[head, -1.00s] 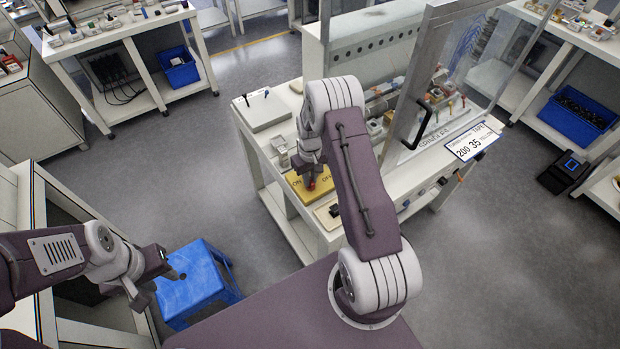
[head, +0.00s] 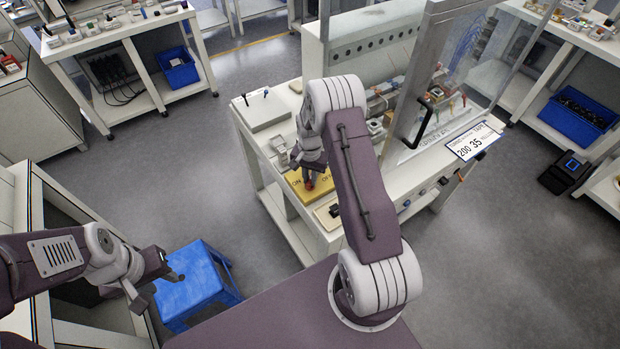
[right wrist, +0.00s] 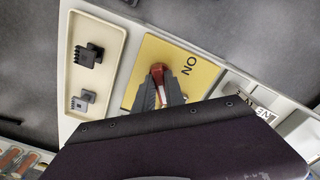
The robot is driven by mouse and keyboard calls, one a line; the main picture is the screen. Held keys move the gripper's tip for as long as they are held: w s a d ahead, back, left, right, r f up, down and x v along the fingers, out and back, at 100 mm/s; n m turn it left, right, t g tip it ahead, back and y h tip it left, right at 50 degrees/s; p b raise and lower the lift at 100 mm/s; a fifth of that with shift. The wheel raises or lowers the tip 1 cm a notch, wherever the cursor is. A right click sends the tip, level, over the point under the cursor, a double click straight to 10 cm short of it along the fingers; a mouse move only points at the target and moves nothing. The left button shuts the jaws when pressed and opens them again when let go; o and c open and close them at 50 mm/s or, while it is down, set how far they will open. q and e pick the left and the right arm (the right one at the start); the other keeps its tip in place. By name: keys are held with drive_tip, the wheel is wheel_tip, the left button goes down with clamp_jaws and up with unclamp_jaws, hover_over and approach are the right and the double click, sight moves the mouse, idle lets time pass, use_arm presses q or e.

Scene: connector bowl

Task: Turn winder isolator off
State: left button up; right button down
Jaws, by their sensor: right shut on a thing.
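The winder isolator is a yellow plate (head: 322,190) with a red handle, on the near left corner of the white machine. In the right wrist view the yellow plate (right wrist: 207,74) shows the word ON beside the red handle (right wrist: 158,72). My right gripper (right wrist: 160,88) is shut on the red handle, one dark finger on each side. In the head view my right gripper (head: 308,178) reaches down onto the plate, and its arm hides part of the machine. My left gripper (head: 155,278) is empty and its fingers are apart, beside the blue stool.
A blue stool (head: 195,285) stands at the lower left. A clear guard door with a black handle (head: 417,125) stands right of my right arm.

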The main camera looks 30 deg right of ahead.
sight(309, 180)
drive_tip(key=m, duration=0.3)
drive_tip(key=shift+m, duration=0.3)
drive_tip(key=shift+r+m, duration=0.1)
drive_tip(key=shift+m, duration=1.7)
drive_tip(key=c, duration=1.4)
unclamp_jaws()
drive_tip(key=shift+r, duration=0.1)
wheel_tip(309, 180, up, 9)
drive_tip(key=b, duration=0.1)
drive_tip(key=shift+a, duration=0.1)
